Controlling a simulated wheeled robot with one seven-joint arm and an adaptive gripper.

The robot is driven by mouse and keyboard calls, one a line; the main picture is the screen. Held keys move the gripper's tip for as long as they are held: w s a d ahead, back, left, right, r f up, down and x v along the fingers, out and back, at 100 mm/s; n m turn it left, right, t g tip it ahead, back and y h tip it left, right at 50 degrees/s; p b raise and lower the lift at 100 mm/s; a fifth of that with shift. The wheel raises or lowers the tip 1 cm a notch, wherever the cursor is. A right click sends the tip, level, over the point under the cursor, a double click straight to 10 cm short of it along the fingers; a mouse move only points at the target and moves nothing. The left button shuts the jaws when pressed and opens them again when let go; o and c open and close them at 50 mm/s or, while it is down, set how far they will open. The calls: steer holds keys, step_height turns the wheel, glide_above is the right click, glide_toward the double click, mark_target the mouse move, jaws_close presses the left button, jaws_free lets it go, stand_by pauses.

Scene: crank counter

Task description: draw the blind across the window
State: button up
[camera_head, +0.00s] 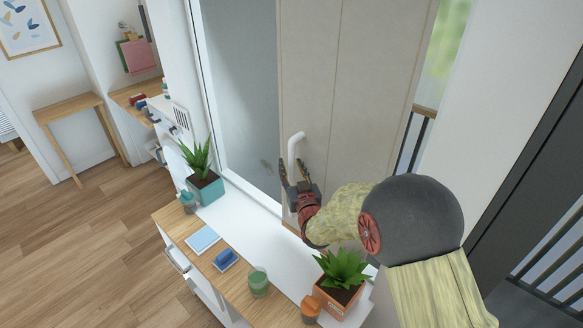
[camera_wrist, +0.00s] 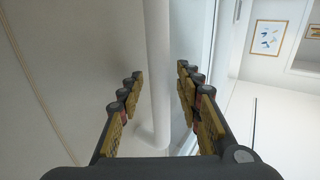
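The blind is a tall beige panel (camera_head: 350,75) with vertical seams, standing across the right part of the window (camera_head: 238,85). A white handle (camera_head: 292,150) stands out from its left edge. My gripper (camera_head: 295,172) is at the lower part of this handle. In the wrist view my gripper (camera_wrist: 160,90) is open, with the white handle (camera_wrist: 158,70) upright between its fingers and a gap visible on both sides. The blind's cream surface (camera_wrist: 75,60) fills the left of that view. The handle's lower end is hidden by the gripper in the head view.
Below the window is a white and wood counter (camera_head: 182,217). On it stand a plant in a teal pot (camera_head: 207,190), a green glass (camera_head: 258,281), a blue sponge-like block (camera_head: 226,259) and a plant in a terracotta pot (camera_head: 340,296). The window's left part is uncovered.

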steer(key=shift+c, duration=0.2)
steer(key=c, duration=0.8)
jaws_close()
